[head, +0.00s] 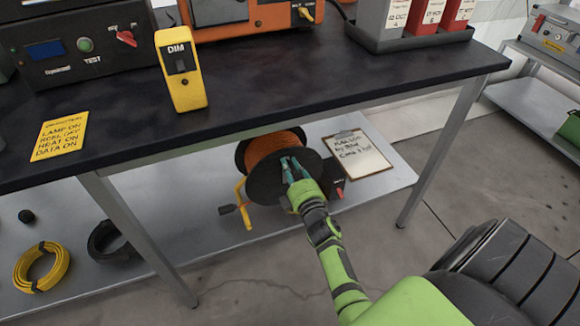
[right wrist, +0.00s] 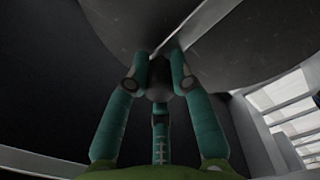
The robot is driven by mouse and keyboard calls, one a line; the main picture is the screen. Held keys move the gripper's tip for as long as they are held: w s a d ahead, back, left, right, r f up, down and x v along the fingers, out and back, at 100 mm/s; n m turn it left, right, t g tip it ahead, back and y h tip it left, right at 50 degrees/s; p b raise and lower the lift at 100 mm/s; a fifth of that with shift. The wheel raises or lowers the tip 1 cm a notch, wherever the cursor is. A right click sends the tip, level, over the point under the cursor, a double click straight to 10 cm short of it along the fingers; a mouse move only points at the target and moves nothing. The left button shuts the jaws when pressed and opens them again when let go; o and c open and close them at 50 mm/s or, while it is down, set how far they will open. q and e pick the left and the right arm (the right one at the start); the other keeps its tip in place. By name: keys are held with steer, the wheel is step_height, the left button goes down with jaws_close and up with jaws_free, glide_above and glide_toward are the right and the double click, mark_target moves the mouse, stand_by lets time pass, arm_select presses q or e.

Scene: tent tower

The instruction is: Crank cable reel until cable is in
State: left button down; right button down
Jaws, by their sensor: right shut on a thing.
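The cable reel (head: 260,185) has a black disc, orange cable wound on its drum and a yellow frame. It stands on the lower shelf under the bench. My right gripper (head: 292,170) is in front of the disc. In the right wrist view its teal fingers (right wrist: 158,75) are closed around a dark crank knob (right wrist: 158,90), with a thin pale metal bar running up beside it. The fingers hide most of the knob. A dark grip (head: 226,209) sticks out at the reel's lower left. My left gripper is not in view.
The dark bench top (head: 300,85) overhangs the reel. Its metal legs (head: 135,235) stand left and right. A clipboard (head: 358,153) lies right of the reel. A yellow cable coil (head: 42,268) and a black coil (head: 105,240) lie on the shelf at left.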

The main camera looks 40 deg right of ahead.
steer(key=shift+s+d+f, duration=0.15)
steer(key=shift+d, duration=0.1)
steer(key=c, duration=1.1)
jaws_free()
steer(key=shift+o, duration=0.2)
steer(key=shift+a, duration=0.1)
steer(key=v, duration=0.7)
steer(key=shift+s, duration=0.2)
